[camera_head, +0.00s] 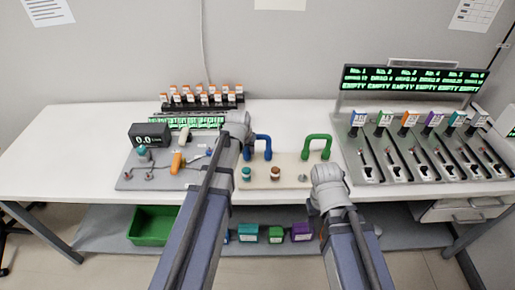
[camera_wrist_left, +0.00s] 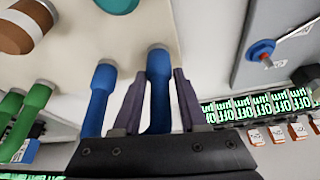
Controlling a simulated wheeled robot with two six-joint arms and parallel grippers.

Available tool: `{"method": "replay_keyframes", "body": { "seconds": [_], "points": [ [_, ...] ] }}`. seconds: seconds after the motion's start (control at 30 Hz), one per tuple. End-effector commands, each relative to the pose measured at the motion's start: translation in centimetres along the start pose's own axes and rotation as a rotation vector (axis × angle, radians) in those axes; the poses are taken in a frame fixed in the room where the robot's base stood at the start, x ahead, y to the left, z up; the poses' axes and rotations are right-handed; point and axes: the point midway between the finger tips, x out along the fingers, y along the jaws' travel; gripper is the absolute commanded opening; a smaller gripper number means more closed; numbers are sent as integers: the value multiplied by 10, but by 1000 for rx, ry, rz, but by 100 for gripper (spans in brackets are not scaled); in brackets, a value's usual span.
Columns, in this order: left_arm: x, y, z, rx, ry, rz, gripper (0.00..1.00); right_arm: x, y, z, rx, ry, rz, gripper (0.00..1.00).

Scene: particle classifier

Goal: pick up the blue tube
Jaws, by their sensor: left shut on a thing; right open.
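The blue tube (camera_head: 263,141) is an arch standing at the back of the beige plate (camera_head: 262,184), with grey ends at its feet. In the left wrist view, one leg of the blue tube (camera_wrist_left: 158,92) lies between the fingers of my left gripper (camera_wrist_left: 156,98), which is shut on it. The other leg is beside the fingers, outside the grip. In the head view my left gripper (camera_head: 240,128) is at the tube's left side and hides part of it. My right gripper (camera_head: 325,174) is open and empty, in front of the green tube (camera_head: 317,145).
A grey panel (camera_head: 135,178) with a display and knobs lies left of the beige plate. A teal cap and a brown cap (camera_head: 275,173) sit on the plate. A slotted rack (camera_head: 400,178) stands right, under lit screens. A green bin (camera_head: 150,226) is below the table.

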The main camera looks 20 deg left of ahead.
Motion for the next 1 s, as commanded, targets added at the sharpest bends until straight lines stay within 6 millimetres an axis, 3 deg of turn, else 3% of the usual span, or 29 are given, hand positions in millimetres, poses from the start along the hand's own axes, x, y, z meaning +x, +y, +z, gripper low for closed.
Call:
{"method": "replay_keyframes", "body": {
  "seconds": [0.27, 0.47, 1.0],
  "points": [
    [-2, 0, -1, 0, 0, 0, 0, -2, 0, 0, 0, 0, 0, 50],
    [-13, 0, -6, 0, 0, 0, 0, -14, 1, 1, 0, 0, 0, 50],
    [-85, 0, -35, 0, 0, 0, 0, -91, 9, 5, 0, 0, 0, 50]
  ]
}}
